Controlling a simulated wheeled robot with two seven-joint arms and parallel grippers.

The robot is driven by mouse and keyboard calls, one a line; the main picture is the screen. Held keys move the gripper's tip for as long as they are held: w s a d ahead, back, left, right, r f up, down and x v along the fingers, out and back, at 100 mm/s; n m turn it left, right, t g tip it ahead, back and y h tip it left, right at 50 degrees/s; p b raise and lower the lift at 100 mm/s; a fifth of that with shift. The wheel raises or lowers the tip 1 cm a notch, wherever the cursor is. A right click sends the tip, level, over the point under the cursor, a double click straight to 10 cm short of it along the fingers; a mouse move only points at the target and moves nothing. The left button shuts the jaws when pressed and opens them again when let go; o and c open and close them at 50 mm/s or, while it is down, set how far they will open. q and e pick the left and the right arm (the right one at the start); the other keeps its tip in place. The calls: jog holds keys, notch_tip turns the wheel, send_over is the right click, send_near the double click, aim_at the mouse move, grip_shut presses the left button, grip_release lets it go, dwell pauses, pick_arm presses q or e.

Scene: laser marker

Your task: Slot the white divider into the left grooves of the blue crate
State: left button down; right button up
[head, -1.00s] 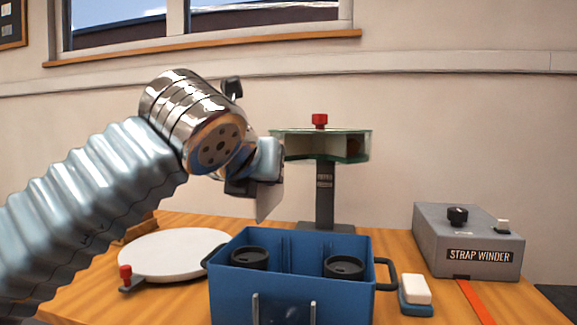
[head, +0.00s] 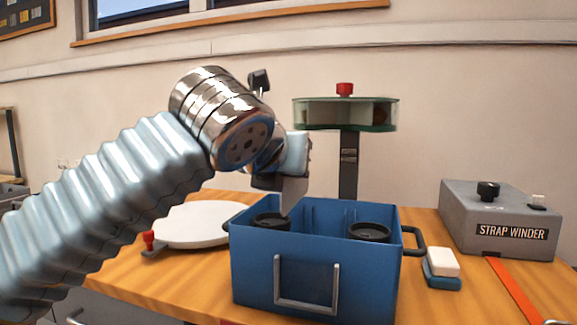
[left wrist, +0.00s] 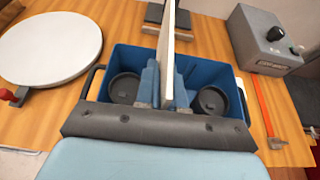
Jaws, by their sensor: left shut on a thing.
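The blue crate (head: 250,275) stands on the wooden bench, with a grey handle on its front and dark side handles. Two dark round cups, left (head: 271,221) and right (head: 370,232), stand inside it. My left gripper (head: 285,176) is shut on the white divider (head: 294,196), above the crate's rear left part. The divider's lower corner overlaps the crate opening; I cannot tell if it touches a groove. In the left wrist view, the divider (left wrist: 168,45) stands on edge between the blue fingers (left wrist: 167,88), with a cup either side. Vertical ribs show on the crate's back wall.
A white round turntable (head: 195,225) with a red knob lies left of the crate. A green-rimmed carousel (head: 345,116) on a post stands behind. A white-and-blue block (head: 442,263) and the grey strap winder (head: 490,215) with an orange strap stand right.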

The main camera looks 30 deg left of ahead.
aim_at(287, 212)
pick_arm(q)
jog(key=shift+f+b, duration=2.75)
jog(key=shift+f, duration=0.95)
pick_arm(e)
notch_tip(287, 212, down, 6)
jog(key=d, duration=0.1)
jog(key=shift+w+d, duration=0.35)
jog(key=shift+d, duration=0.05)
pick_arm(q)
jog(key=c, duration=1.2)
grip_release()
jog(key=shift+o, duration=0.2)
jog(key=shift+r, duration=0.1)
pick_arm(e)
jog(key=shift+r, duration=0.1)
pick_arm(q)
notch_tip(287, 212, up, 5)
jog(key=p, duration=0.5)
notch_tip(287, 212, up, 4)
jog(key=p, duration=0.4)
pick_arm(e)
notch_tip(287, 212, up, 9)
jog(key=a, duration=0.2)
jog(key=shift+s, duration=0.35)
